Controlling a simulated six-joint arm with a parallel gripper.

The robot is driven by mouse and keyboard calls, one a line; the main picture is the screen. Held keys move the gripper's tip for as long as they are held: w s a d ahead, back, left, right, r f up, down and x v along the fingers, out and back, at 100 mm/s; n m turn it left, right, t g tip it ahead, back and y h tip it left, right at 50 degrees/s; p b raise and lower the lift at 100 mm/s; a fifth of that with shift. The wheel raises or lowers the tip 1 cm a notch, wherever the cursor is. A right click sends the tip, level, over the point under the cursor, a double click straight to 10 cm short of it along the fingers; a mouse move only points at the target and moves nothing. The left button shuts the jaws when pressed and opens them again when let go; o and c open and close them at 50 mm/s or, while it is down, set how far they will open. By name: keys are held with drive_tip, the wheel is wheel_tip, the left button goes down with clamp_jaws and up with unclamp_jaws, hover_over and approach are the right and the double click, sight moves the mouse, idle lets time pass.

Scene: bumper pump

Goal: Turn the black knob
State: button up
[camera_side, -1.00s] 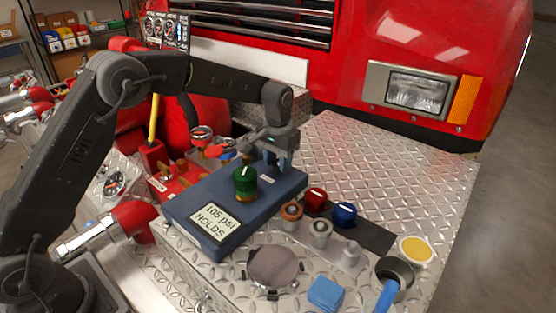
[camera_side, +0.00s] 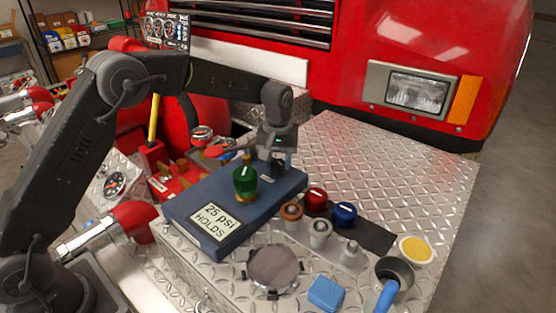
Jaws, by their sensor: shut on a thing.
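A blue box (camera_side: 194,195) lies on the diamond-plate deck, with a white label (camera_side: 214,222) reading "25 psi HOLDS". A green knob (camera_side: 245,182) with a light mark stands on the box's middle. My gripper (camera_side: 274,168) points down at the box's far right end, behind the green knob. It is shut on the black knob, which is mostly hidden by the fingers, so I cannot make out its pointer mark.
Red (camera_side: 315,196) and blue (camera_side: 345,212) knobs sit right of the box, beside metal and copper fittings. A round dark cap (camera_side: 274,266), a blue block (camera_side: 325,293) and a dark cup (camera_side: 394,274) are in front. Gauges stand behind left. The deck's back right is clear.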

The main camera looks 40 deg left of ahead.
sight(278, 162)
idle(0.3)
drive_tip(key=o, duration=0.9)
drive_tip(key=shift+r, duration=0.1)
wheel_tip(278, 162, up, 14)
drive_tip(key=shift+f, duration=0.15)
